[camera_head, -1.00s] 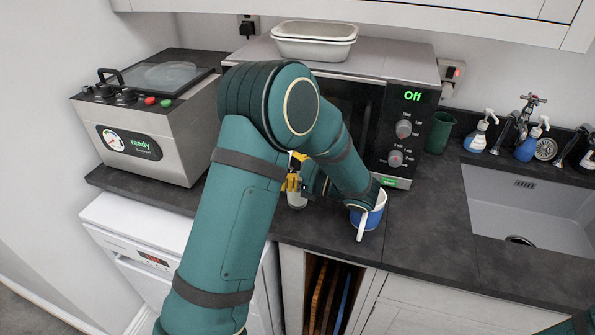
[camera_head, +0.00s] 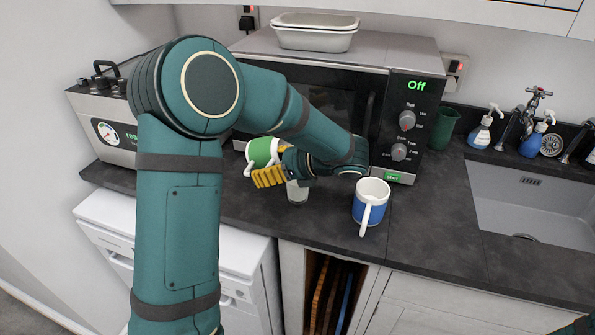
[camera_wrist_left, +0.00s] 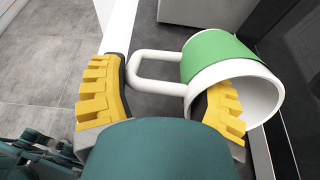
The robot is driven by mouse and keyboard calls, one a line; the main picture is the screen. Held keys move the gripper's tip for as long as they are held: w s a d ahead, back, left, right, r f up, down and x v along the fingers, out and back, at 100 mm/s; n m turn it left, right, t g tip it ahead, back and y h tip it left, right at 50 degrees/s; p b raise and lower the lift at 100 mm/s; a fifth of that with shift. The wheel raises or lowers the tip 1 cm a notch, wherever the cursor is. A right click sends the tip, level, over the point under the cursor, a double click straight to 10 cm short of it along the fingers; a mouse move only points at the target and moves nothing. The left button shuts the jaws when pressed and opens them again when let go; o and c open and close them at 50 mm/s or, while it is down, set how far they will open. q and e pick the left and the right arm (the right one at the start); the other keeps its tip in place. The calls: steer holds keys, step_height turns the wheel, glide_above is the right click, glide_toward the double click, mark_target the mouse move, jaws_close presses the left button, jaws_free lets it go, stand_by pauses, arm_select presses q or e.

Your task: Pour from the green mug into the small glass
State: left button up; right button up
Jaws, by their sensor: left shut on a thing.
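The green mug (camera_head: 262,150), white with a green band, is held above the counter in front of the microwave. In the left wrist view the mug (camera_wrist_left: 215,55) lies tipped on its side, its mouth toward the lower right and its white handle (camera_wrist_left: 150,68) between the yellow fingers. My left gripper (camera_head: 268,177) is shut on the mug; its fingers also show in the left wrist view (camera_wrist_left: 165,92). The small glass (camera_head: 297,194) stands on the counter just below and right of the gripper, its top partly hidden. No stream of liquid shows. My right gripper is out of view.
A blue and white mug (camera_head: 369,205) stands on the counter right of the glass. The microwave (camera_head: 335,95) is close behind. A green cup (camera_head: 443,128), soap bottles and the sink (camera_head: 530,205) are at the right. A steel appliance (camera_head: 110,125) is at the left.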

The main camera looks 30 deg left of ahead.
arm_select(q)
steer(key=a+f+h+p, duration=0.1)
steer(key=a+h+p, duration=0.1)
steer(key=h+p, duration=0.2)
steer(key=a+f+t+h+p, duration=0.1)
steer(key=a+h+p, duration=0.1)
steer(key=h+p, duration=0.2)
steer(key=s+a+f+t+h+p, duration=0.1)
steer(key=h+p, duration=0.3)
steer(key=p, duration=0.5)
steer(key=shift+a+f, duration=0.5)
steer(key=shift+a, duration=0.1)
steer(key=shift+s+a+f+h+p, duration=0.15)
steer(key=shift+a+h+p, duration=0.15)
steer(key=shift+p, duration=0.2)
steer(key=shift+w+a+f+h+p, duration=0.15)
steer(key=shift+h+p, duration=0.15)
steer(key=shift+p, duration=0.2)
steer(key=shift+r+t, duration=0.1)
steer(key=shift+t, duration=0.2)
steer(key=shift+r, duration=2.35)
